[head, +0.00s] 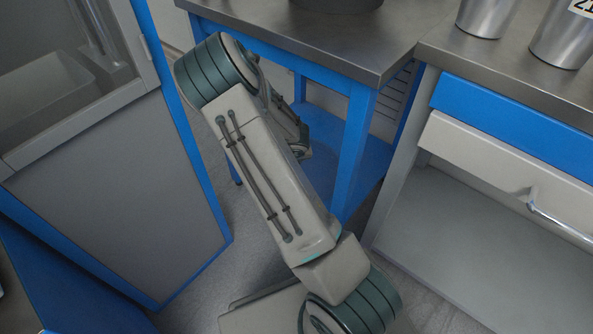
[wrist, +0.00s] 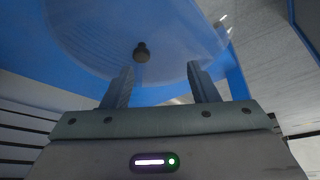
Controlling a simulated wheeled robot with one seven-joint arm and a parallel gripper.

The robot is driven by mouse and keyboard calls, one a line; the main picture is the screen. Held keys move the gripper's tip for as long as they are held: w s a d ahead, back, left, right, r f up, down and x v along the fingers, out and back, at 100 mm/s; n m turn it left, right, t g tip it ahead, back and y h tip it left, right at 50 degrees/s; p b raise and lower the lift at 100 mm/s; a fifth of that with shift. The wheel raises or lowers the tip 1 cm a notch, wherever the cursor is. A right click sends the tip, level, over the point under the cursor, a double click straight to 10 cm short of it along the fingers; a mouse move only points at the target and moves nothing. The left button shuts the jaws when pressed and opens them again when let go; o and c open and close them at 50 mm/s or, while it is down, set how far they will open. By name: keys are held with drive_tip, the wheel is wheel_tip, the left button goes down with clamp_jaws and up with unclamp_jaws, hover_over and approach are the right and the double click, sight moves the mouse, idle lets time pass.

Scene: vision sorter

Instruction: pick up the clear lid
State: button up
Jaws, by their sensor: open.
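The clear lid (wrist: 90,35) is a see-through round disc with a dark knob (wrist: 141,52), at the top of the wrist view. Blue surfaces show through and around it. My gripper (wrist: 160,67) is open, and nothing is between its fingers. In the wrist picture the knob lies just past the fingertips, nearer the left finger, and looks apart from both. How far the lid is from the fingertips is hard to tell. In the head view my arm covers the area around its end, and neither gripper nor lid can be made out.
A blue-legged metal table (head: 410,40) with a blue lower shelf (head: 335,140) stands beyond my arm. A counter with metal cups (head: 565,35) and a drawer (head: 505,165) is at right. A grey-blue cabinet (head: 115,200) stands at left. Some floor shows between them.

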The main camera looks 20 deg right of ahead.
drive_tip(key=shift+m+t+h, duration=0.4)
drive_tip(key=shift+m+t, duration=0.1)
drive_tip(key=shift+m, duration=0.3)
drive_tip(key=w+d+f+b, duration=0.1)
drive_tip(key=f, duration=0.1)
drive_tip(key=w+d+f, duration=0.1)
drive_tip(key=w+f, duration=0.1)
drive_tip(key=w+d+f+b, duration=0.1)
drive_tip(key=f, duration=0.1)
drive_tip(key=shift+w+d+b, duration=0.2)
drive_tip(key=shift+d+b, duration=0.1)
drive_tip(key=shift+d, duration=0.1)
drive_tip(key=shift+d+b+x, duration=0.15)
drive_tip(key=shift+b+x, duration=0.4)
drive_tip(key=shift+x, duration=0.75)
drive_tip(key=shift+d+b+x, duration=0.1)
drive_tip(key=shift+b+x, duration=0.45)
drive_tip(key=shift+x, duration=0.75)
drive_tip(key=shift+r, duration=0.1)
clamp_jaws()
